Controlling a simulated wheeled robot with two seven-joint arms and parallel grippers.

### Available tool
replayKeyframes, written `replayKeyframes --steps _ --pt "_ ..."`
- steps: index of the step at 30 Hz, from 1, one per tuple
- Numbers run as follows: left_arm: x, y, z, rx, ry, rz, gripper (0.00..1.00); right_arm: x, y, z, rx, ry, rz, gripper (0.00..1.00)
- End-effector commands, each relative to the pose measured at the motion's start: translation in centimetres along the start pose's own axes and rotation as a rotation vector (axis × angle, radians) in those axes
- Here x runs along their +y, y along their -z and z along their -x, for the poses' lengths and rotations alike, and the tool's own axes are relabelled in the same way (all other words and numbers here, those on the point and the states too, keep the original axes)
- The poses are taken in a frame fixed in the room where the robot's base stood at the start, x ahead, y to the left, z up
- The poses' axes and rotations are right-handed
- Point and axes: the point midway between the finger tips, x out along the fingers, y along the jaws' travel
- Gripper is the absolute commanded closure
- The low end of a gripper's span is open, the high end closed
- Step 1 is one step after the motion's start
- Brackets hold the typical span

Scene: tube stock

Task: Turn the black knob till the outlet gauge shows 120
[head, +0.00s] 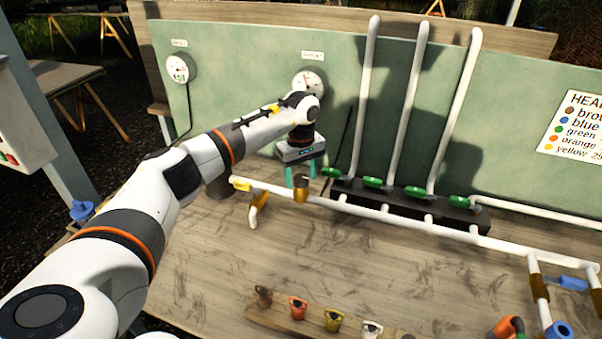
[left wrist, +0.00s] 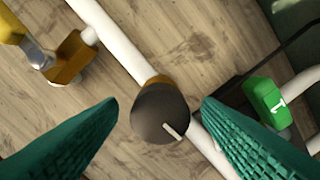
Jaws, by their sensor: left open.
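The black knob (left wrist: 160,112) is round with a white mark on its top, which points to the lower right in the left wrist view. It sits on a bronze body in the white pipe. In the head view the knob (head: 301,181) shows just below my left gripper (head: 301,174). That gripper is open, with its green fingers (left wrist: 160,103) apart on either side of the knob and a visible gap on each side. The outlet gauge (head: 309,83) is on the green panel, partly covered by my left arm; its reading is too small to tell. My right gripper is not in view.
A yellow-handled valve (head: 241,185) is left of the knob. Several green-handled valves (head: 373,182) stand on a black manifold to the right. Another gauge (head: 180,68) hangs at the panel's left. Several coloured tags (head: 298,308) lie along the bench front.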

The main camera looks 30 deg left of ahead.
Motion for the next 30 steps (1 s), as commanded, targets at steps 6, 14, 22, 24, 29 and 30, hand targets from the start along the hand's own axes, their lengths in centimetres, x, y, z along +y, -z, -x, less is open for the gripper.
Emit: replayKeyframes --steps 6,14,22,24,29,30 --pt "-0.01 0.02 0.01 0.000 0.000 0.000 0.64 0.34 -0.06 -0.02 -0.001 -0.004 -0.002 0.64" --pt "-0.02 0.02 0.03 0.001 0.000 0.003 0.85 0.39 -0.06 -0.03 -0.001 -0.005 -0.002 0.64" --pt "-0.01 0.03 -0.02 0.001 -0.001 0.077 0.85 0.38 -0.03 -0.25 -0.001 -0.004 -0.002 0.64" --pt "-0.02 0.02 -0.02 0.001 0.000 0.119 0.85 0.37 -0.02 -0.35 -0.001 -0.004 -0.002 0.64" --pt "-0.03 0.00 0.00 0.000 0.000 0.243 0.85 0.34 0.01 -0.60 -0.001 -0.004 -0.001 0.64" --pt "-0.02 0.00 0.00 0.001 0.000 0.280 0.85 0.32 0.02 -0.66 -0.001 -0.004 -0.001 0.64"
